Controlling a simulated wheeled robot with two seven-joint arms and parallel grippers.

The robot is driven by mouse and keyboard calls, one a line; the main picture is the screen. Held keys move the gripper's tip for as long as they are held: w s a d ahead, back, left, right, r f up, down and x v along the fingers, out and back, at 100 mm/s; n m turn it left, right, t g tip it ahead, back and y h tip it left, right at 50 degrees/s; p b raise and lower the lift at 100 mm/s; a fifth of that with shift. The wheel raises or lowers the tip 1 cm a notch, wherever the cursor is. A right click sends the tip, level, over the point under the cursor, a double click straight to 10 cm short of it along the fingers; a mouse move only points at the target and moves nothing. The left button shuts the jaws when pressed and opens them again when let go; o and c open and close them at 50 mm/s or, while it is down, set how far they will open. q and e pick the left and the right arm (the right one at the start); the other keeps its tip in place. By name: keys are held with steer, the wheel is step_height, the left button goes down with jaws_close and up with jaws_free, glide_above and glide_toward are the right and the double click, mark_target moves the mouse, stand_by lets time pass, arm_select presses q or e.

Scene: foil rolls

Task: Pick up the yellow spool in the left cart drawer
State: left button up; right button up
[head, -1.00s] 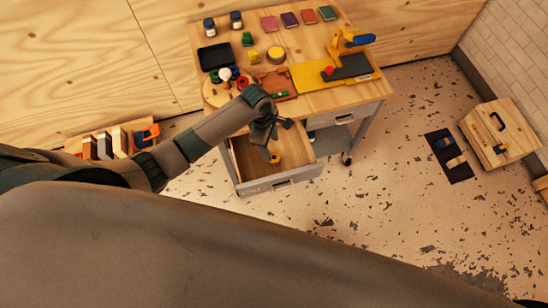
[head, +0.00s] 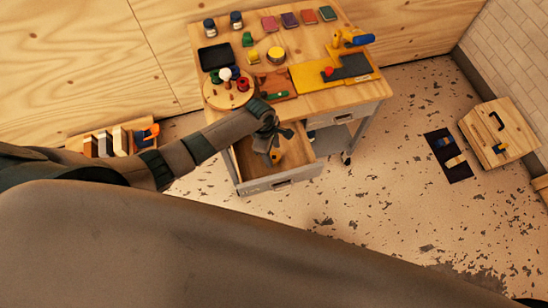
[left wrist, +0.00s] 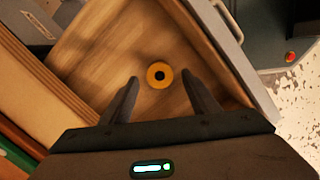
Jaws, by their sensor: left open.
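The yellow spool (left wrist: 160,75) lies in the open left cart drawer (left wrist: 100,48), its dark centre hole facing up. In the left wrist view it shows just beyond and between the fingertips, with bare drawer floor around it. In the head view the spool (head: 278,155) is partly covered by my left gripper (head: 277,146), which is over the drawer (head: 290,182). My left gripper (left wrist: 160,88) is open and empty, one finger on each side of the spool's line. The gap in height is hard to judge. My right gripper is not in view.
The drawer's walls stand close around the gripper. The cart top (head: 318,102) above holds a round wooden board with pegs (head: 214,97), a black tray (head: 214,57), a yellow board (head: 310,78) and several small items. A wooden box (head: 500,132) stands on the floor at right.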

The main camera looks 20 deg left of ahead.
mark_target(273, 156)
arm_select(q)
steer(key=shift+d+f, duration=0.2)
steer(key=shift+f, duration=1.45)
steer(key=c, duration=1.1)
